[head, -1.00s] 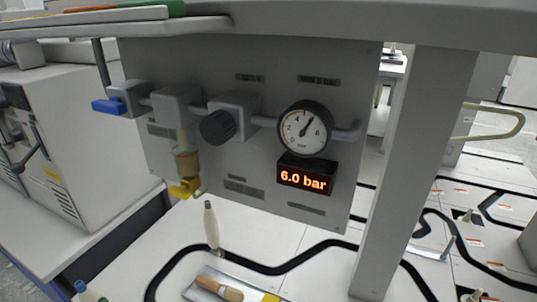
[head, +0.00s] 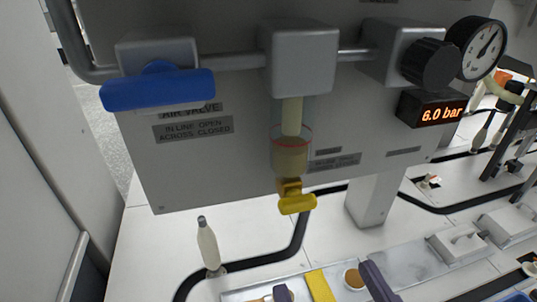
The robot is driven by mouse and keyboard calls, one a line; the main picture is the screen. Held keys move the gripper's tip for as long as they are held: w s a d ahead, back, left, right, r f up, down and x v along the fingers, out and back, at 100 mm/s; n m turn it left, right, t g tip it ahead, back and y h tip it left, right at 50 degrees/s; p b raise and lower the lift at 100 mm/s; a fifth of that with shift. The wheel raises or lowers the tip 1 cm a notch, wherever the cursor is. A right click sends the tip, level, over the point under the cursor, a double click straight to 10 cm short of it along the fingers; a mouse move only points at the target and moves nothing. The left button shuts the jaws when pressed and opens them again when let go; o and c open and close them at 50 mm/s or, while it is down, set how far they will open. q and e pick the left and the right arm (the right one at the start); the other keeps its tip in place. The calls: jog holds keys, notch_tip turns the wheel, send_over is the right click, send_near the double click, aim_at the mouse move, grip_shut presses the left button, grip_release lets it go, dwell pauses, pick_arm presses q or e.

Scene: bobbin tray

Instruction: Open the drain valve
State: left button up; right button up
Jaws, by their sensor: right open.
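The drain valve (head: 290,187) is a small yellow valve under the clear filter bowl (head: 291,150). Its yellow lever (head: 297,204) lies roughly sideways, across the vertical line of the bowl. The bowl holds cloudy tan liquid, with a red ring around it. My right gripper (head: 327,279) shows only as two dark purplish fingertips at the bottom edge of the head view. My left gripper is not in view.
The blue air valve handle (head: 158,88) lies along the pipe at left. A black regulator knob (head: 431,64), a gauge (head: 475,48) and a display (head: 432,110) reading 6.0 bar are at right. A pale-handled tool (head: 208,244) stands on the bench below. A tray (head: 398,266) lies at the bottom.

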aim_at(301, 207)
jog(key=x, duration=0.3)
jog(key=b+x, duration=0.1)
jog(key=x, duration=0.5)
jog(key=shift+w+d+b, duration=0.1)
jog(key=shift+d+b, duration=0.3)
jog(key=shift+w+a, duration=0.15)
jog(key=shift+w, duration=0.25)
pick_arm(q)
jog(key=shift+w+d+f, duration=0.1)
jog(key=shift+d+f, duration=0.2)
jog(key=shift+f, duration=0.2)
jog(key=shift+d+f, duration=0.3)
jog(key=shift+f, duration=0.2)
pick_arm(e)
jog(key=shift+c, duration=0.2)
jog(key=c, duration=0.5)
grip_shut()
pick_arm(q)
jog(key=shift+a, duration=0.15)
